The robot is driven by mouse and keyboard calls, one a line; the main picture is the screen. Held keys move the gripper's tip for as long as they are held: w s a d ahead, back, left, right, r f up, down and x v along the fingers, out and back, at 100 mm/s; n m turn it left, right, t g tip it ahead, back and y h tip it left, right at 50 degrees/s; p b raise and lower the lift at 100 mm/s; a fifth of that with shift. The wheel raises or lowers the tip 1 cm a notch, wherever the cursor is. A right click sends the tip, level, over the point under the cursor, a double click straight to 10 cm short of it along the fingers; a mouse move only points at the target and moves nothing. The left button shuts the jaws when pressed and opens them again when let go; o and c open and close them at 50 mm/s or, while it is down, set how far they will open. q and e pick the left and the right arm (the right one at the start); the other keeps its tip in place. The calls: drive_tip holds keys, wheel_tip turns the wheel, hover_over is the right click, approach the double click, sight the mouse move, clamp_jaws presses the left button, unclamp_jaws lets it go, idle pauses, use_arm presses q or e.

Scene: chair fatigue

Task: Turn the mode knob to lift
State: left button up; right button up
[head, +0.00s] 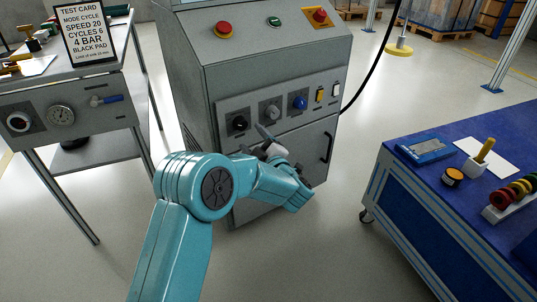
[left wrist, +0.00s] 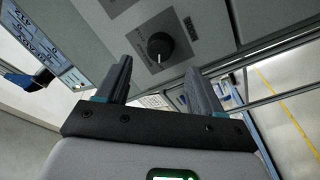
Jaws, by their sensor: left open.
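The grey machine cabinet (head: 275,60) carries a row of knobs on its front panel. A black knob (head: 240,123) is at the left, a grey knob (head: 270,111) in the middle and a blue knob (head: 299,103) at the right. My left gripper (head: 262,138) is open in front of the panel, just below the knobs. In the left wrist view a dark round knob (left wrist: 160,47) with a pale pointer line lies beyond the open fingers (left wrist: 158,72), apart from them. My right gripper is out of view.
A test card (head: 88,32) reading "MODE CYCLE" stands on the left bench. A blue-topped cart (head: 430,180) stands right. Floor lies clear between.

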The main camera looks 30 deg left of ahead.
use_arm(q)
drive_tip(key=p+v, duration=0.2)
drive_tip(key=v, duration=0.8)
drive_tip(key=shift+s+d, duration=0.15)
drive_tip(key=shift+s, duration=0.05)
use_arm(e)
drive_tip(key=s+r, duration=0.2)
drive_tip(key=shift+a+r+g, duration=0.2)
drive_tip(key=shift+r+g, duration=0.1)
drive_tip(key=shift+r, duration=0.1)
use_arm(q)
drive_tip(key=shift+f, duration=0.1)
